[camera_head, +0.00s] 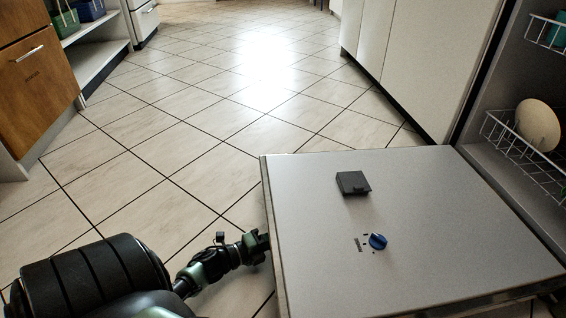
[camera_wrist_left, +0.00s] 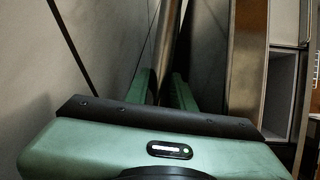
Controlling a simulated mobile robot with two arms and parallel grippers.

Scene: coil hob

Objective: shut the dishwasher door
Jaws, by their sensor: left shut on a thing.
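In the left wrist view, the green fingers of my left gripper (camera_wrist_left: 163,88) stand on either side of a narrow edge strip of the door (camera_wrist_left: 171,35). The exact contact is dark and partly hidden. My right gripper is not in view.
The dishwasher's racks (camera_head: 525,150), with a pale plate (camera_head: 538,125), are at the right. White cabinet fronts (camera_head: 415,60) stand beyond the door. A wooden cabinet (camera_head: 38,85) and open shelves (camera_head: 95,62) are at the left. The tiled floor (camera_head: 215,110) between is clear.

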